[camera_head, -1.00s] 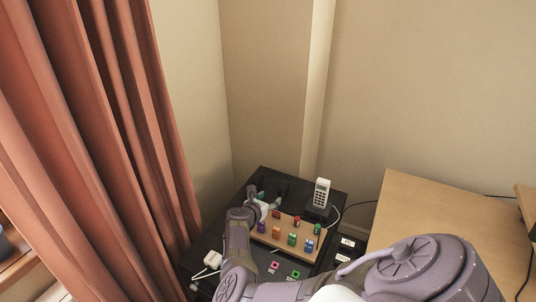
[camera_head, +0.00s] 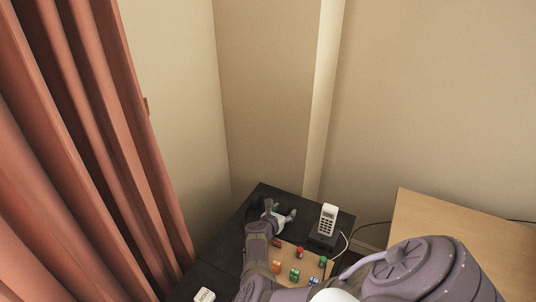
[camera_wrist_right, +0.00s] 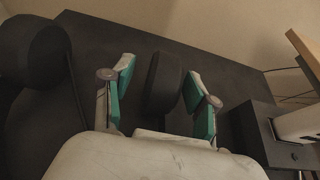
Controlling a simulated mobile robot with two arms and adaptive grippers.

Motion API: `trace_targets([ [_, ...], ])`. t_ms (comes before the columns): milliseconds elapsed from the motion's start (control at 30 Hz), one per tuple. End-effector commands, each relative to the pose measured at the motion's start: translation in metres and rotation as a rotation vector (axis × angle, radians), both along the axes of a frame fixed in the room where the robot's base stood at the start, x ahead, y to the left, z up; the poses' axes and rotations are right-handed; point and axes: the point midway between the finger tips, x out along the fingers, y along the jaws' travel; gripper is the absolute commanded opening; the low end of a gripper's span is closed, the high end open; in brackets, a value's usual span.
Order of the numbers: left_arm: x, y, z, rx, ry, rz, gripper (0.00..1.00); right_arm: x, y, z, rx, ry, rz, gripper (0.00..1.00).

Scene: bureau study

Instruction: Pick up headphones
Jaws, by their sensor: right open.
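The headphones are black and lie on the dark tabletop. In the right wrist view one ear cup (camera_wrist_right: 163,85) stands between the two fingers, and the other rounded dark cup (camera_wrist_right: 33,52) is at the upper left. My right gripper (camera_wrist_right: 161,92) is open, with its green-padded fingers on both sides of the first cup and gaps showing. In the head view my right gripper (camera_head: 280,212) is over the far end of the dark table, where the headphones (camera_head: 256,208) are mostly hidden against the dark surface. My left gripper is not in view.
A white cordless phone (camera_head: 328,219) stands in its base to the right of my gripper. A wooden board (camera_head: 302,258) with several coloured blocks lies nearer. A light wooden desk (camera_head: 450,235) is at the right, a red curtain (camera_head: 75,150) at the left. Walls close off the back.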

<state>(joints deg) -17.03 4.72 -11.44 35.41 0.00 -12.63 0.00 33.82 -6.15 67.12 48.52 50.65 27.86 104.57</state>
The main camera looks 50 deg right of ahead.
Motion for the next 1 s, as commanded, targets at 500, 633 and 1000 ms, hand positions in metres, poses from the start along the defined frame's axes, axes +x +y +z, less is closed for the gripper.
trace_targets([
  [500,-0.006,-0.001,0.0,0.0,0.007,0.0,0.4,0.0,0.001,-0.001,0.002,0.001,0.001,0.0],
  [633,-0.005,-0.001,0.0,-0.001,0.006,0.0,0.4,0.0,0.001,-0.001,0.002,0.0,0.001,0.0],
  [1000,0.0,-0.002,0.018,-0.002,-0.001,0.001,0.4,0.001,0.001,0.039,0.002,-0.005,-0.002,0.0],
])
